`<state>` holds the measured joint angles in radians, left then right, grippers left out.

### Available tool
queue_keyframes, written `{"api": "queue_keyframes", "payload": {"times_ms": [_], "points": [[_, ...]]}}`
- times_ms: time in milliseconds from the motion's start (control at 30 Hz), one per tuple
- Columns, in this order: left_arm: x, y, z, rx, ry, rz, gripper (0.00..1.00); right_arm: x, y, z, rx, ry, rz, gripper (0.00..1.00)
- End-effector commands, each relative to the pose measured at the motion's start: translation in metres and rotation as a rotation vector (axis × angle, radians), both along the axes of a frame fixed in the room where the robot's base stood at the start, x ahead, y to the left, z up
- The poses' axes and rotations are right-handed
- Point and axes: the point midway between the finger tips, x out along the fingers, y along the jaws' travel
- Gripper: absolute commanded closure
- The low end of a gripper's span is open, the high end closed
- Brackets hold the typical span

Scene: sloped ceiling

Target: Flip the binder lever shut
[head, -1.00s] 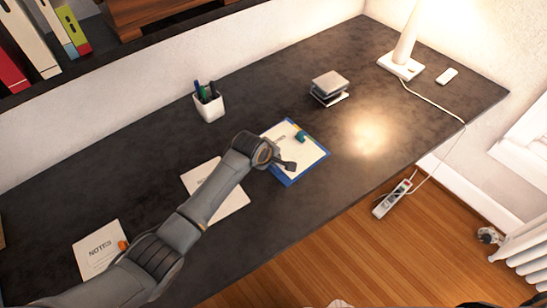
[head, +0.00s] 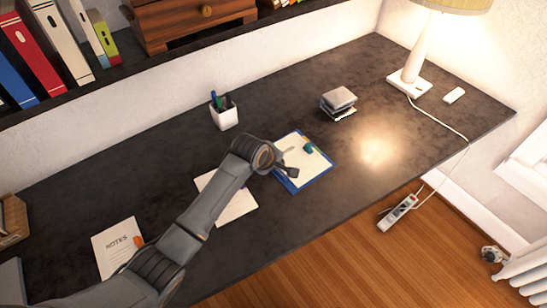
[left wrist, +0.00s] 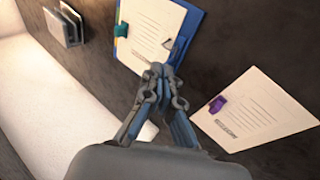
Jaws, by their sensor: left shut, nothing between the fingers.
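A blue board-like binder (head: 318,172) with a white sheet lies on the dark desk. A teal clip (head: 308,148) sits at its far edge. In the left wrist view the binder (left wrist: 197,22) is at the top, with the teal clip (left wrist: 121,30) at its left and a small light metal piece, perhaps the lever (left wrist: 168,43), near the fingers. My left gripper (head: 289,171) is over the binder's near left part. In the left wrist view its fingertips (left wrist: 160,72) are together and empty at the binder's lower edge; contact cannot be told. My right gripper is not in view.
A paper sheet (head: 240,208) lies left of the binder, with a purple clip (left wrist: 217,104). A notes sheet (head: 115,246), pen cup (head: 224,117), grey stacked block (head: 339,100) and lamp (head: 409,75) stand around. The desk right of the binder is clear.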

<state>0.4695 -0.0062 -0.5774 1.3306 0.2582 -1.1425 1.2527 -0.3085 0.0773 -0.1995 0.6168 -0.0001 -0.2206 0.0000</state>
Motion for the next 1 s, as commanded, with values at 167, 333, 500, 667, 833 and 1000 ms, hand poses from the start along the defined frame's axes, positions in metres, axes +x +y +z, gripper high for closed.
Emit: {"api": "queue_keyframes", "payload": {"times_ms": [167, 333, 500, 667, 833, 1000], "points": [[-0.013, 0.009, 0.027, -0.002, -0.004, 0.002, 1.00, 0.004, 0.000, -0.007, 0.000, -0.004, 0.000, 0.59], [-0.023, 0.014, 0.046, -0.002, -0.003, 0.002, 1.00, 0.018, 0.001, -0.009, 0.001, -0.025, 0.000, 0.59], [-0.027, 0.016, 0.054, 0.000, 0.000, 0.001, 1.00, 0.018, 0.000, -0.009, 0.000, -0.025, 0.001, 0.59], [-0.027, 0.017, 0.055, 0.001, 0.000, 0.002, 1.00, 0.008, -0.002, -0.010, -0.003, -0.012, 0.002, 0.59], [-0.027, 0.017, 0.055, 0.001, -0.001, 0.002, 1.00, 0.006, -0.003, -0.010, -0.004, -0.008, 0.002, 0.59], [-0.027, 0.017, 0.055, 0.001, -0.001, 0.002, 1.00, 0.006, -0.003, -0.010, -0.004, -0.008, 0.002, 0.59]]}}
